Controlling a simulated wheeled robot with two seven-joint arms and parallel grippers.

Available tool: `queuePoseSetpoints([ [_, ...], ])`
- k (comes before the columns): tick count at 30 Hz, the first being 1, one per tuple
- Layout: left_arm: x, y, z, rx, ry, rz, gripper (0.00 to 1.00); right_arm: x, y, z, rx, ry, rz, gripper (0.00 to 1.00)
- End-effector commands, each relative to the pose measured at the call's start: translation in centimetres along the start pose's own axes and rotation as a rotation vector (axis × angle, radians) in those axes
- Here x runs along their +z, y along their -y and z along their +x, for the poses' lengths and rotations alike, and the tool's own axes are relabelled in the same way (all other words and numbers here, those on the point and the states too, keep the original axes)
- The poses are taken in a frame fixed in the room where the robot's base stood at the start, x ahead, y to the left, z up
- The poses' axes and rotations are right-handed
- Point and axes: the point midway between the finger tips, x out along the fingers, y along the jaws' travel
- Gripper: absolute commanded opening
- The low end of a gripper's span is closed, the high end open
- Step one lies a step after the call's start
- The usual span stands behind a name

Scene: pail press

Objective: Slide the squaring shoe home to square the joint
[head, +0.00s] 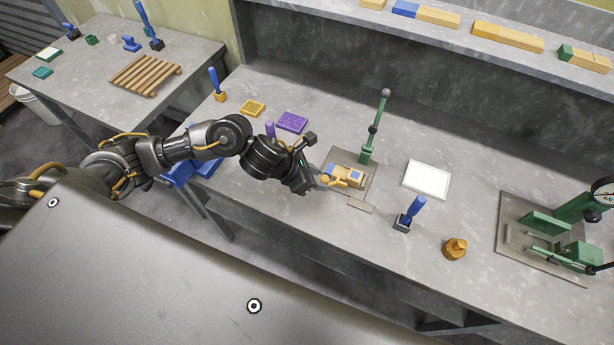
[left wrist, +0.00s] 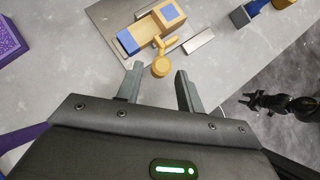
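A yellow block with blue pads (head: 345,172) lies on a grey base plate (head: 362,158) beside a green lever post (head: 371,135). The block also shows in the left wrist view (left wrist: 150,29). A yellow piece with a forked handle and round knob (left wrist: 160,67) sits against its near side; I take this for the squaring shoe. My left gripper (left wrist: 158,70) is open, with the knob between or just beyond its fingertips, clear of both. In the head view the left gripper (head: 315,183) is left of the plate. My right gripper (left wrist: 251,101) shows small and dark in the left wrist view.
A flat grey bar (head: 360,206) lies by the plate's front edge. A white tray (head: 427,179), a blue-handled tool (head: 410,214) and an orange knob-shaped object (head: 455,248) stand to the right. A green press (head: 560,235) is far right. A purple block (head: 292,122) lies behind my arm.

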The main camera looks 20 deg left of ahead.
Motion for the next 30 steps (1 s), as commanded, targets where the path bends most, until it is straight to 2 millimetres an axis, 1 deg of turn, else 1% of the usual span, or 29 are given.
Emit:
queuePoseSetpoints([
  [1, -0.2, 0.0, 1.1, -0.001, 0.001, -0.001, 0.37, 0.1, 0.0, 0.8, 0.0, 0.0, 0.0, 0.36],
  [4, -0.2, 0.1, 2.3, -0.001, 0.002, -0.001, 0.37, 0.1, 0.0, 1.5, 0.0, 0.0, 0.0, 0.36],
  [6, 0.1, 0.0, 1.7, 0.0, 0.001, 0.0, 0.28, 0.0, 0.1, 0.9, -0.001, -0.001, 0.001, 0.36],
  [12, 0.1, 0.0, 1.7, 0.001, 0.001, 0.0, 0.02, 0.0, 0.2, 0.9, -0.002, -0.001, 0.002, 0.36],
  [19, 0.4, -0.1, 1.9, 0.001, 0.003, -0.001, 0.02, -0.1, 0.4, 1.0, -0.004, -0.002, 0.002, 0.36],
  [30, 2.2, -0.1, 3.3, 0.002, 0.006, -0.002, 0.02, 0.0, 0.4, 1.4, -0.004, -0.002, 0.003, 0.36],
])
